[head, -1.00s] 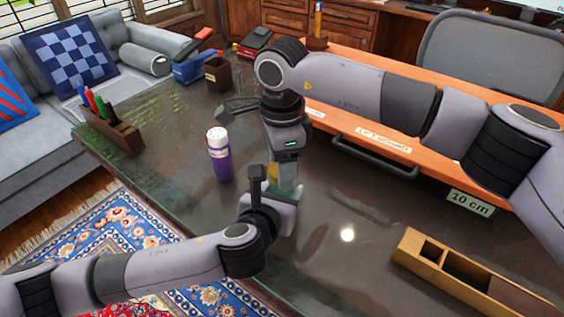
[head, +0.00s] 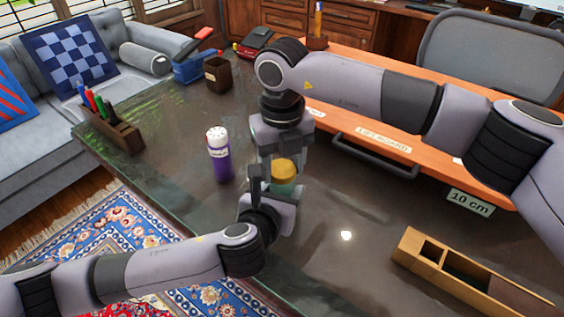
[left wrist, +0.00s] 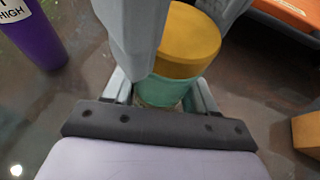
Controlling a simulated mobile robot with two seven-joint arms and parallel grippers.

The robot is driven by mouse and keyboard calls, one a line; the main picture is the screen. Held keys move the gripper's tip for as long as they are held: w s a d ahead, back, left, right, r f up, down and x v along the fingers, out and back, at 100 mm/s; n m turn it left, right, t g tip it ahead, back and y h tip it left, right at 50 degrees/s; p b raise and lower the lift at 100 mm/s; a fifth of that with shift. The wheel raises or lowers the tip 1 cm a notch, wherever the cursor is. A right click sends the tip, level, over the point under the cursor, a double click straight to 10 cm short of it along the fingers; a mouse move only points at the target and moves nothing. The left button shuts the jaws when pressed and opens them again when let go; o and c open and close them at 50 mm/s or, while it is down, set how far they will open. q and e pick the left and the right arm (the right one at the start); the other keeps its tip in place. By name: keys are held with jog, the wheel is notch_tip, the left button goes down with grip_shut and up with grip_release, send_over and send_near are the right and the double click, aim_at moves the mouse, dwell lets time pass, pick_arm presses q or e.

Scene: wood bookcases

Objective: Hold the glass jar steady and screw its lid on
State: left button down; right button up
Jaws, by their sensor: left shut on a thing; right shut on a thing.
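The glass jar (head: 283,188) is greenish and stands upright on the dark desk; its body also shows in the left wrist view (left wrist: 172,90). Its yellow lid (head: 284,170) sits on top of the jar, level as far as I can see, and is large in the left wrist view (left wrist: 188,42). My left gripper (head: 278,194) is shut on the jar low down, coming from the front. My right gripper (head: 281,162) points down from above and is shut on the lid, with a finger on either side. The threads are hidden.
A purple bottle with a white top (head: 219,155) stands just left of the grippers. A wooden compartment box (head: 425,262) lies at the front right. A pen holder (head: 112,130) stands at the far left.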

jog(key=o, duration=1.2)
jog(key=shift+o, duration=0.2)
notch_tip(320, 180, up, 12)
pick_arm(q)
jog(key=shift+c, duration=1.3)
grip_release()
jog(key=shift+s, duration=0.1)
jog(key=shift+p+v, duration=0.5)
jog(key=shift+v, duration=3)
pick_arm(e)
jog(key=shift+r, duration=0.5)
pick_arm(q)
jog(key=shift+a, duration=0.1)
